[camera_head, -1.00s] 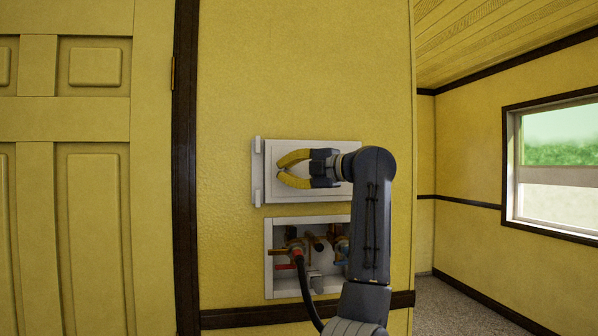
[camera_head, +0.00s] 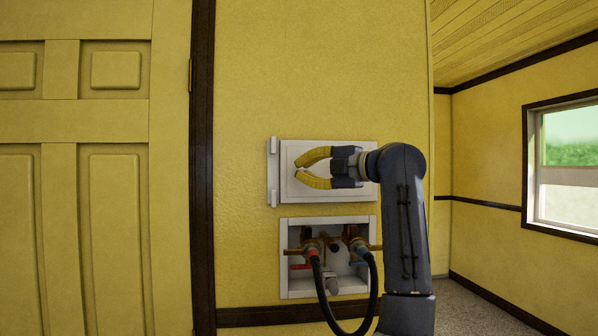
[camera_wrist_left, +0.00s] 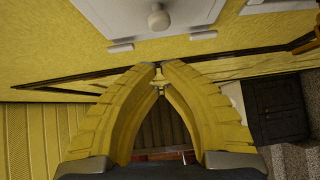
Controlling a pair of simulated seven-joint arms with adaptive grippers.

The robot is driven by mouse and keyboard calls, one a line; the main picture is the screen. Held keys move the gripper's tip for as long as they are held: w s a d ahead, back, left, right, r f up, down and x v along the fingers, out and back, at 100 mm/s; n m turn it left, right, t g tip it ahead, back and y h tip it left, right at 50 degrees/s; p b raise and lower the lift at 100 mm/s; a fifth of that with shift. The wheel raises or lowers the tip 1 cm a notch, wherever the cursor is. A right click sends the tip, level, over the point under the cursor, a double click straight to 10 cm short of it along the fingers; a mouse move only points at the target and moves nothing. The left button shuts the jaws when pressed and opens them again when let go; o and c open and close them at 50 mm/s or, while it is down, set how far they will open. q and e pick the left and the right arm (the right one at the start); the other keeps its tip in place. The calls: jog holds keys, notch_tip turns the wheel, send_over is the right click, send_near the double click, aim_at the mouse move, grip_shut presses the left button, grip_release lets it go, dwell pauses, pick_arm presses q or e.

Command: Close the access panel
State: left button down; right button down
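The access panel (camera_head: 320,150) is a white rectangular door on the yellow wall, with white hinge pieces (camera_head: 273,172) along its left side. It appears flat or almost flat to the wall; any small gap is hard to tell. In the left wrist view the panel (camera_wrist_left: 110,12) shows at the top with a round knob (camera_wrist_left: 158,18). My left gripper (camera_head: 298,170) is in front of the panel, pointing left, its yellow fingers covering the middle. The fingertips converge to meet in the left wrist view (camera_wrist_left: 159,66), with nothing visible held. My right gripper is out of view.
Below the panel is an open white recessed box (camera_head: 284,260) with valves and two dark hoses (camera_head: 371,290). A panelled yellow door (camera_head: 115,160) with dark trim stands left. A window (camera_head: 566,165) is at the right. The wall above the panel is clear.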

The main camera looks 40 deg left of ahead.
pick_arm(q)
jog(key=d, duration=0.9)
jog(key=shift+d+r, duration=0.15)
jog(key=shift+r, duration=0.1)
